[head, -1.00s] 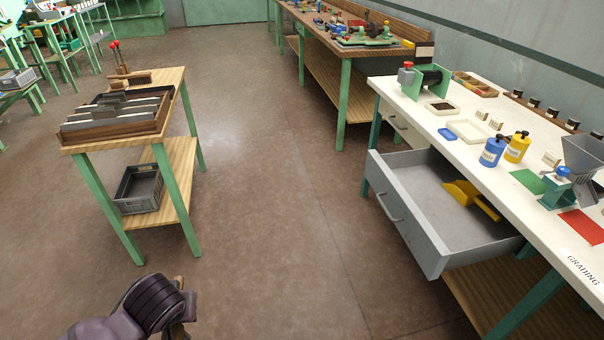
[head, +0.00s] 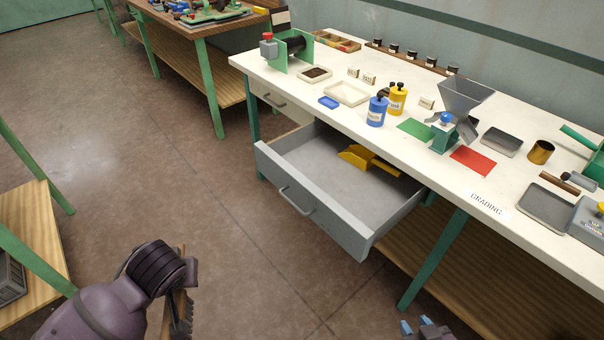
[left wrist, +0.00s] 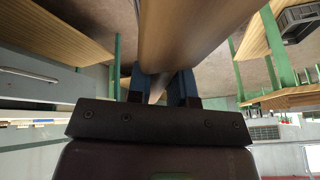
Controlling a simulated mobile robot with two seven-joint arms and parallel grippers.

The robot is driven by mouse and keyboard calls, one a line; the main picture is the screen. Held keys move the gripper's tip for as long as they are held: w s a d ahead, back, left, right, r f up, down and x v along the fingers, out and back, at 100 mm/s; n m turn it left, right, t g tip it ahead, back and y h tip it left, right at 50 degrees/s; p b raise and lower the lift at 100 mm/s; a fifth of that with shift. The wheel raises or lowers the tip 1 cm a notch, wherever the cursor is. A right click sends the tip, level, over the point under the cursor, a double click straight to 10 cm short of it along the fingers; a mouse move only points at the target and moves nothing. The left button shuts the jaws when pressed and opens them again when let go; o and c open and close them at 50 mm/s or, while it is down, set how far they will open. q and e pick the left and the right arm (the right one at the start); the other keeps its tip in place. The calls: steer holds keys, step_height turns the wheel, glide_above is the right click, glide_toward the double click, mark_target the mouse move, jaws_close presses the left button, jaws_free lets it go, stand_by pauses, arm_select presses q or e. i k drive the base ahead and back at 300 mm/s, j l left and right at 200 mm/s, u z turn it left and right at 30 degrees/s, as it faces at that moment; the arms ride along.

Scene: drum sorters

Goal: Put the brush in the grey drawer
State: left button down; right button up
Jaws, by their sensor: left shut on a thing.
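The grey drawer (head: 330,226) is pulled open under the white bench. A yellow scoop (head: 358,156) lies inside, with bare floor around it. My left gripper (left wrist: 162,82) is shut on the brush's wooden body (left wrist: 182,30), which fills the top middle of the left wrist view. In the head view the brush (head: 180,312) hangs beside my left wrist with dark bristles showing, left of and apart from the drawer; my left fingers are hidden there.
A closed drawer (head: 275,101) is left of the open one. A wooden-shelved stand (head: 35,225) is at left. Floor between stand and drawer is clear.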

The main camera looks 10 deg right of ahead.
mark_target(338, 181)
steer(key=i+j+z, duration=0.15)
steer(key=z, duration=0.25)
steer(key=i+j+z, duration=0.15)
steer(key=z, duration=0.25)
steer(key=j+z, duration=0.35)
steer(key=i+j+z, duration=0.15)
steer(key=j+z, duration=0.25)
steer(key=l, duration=0.05)
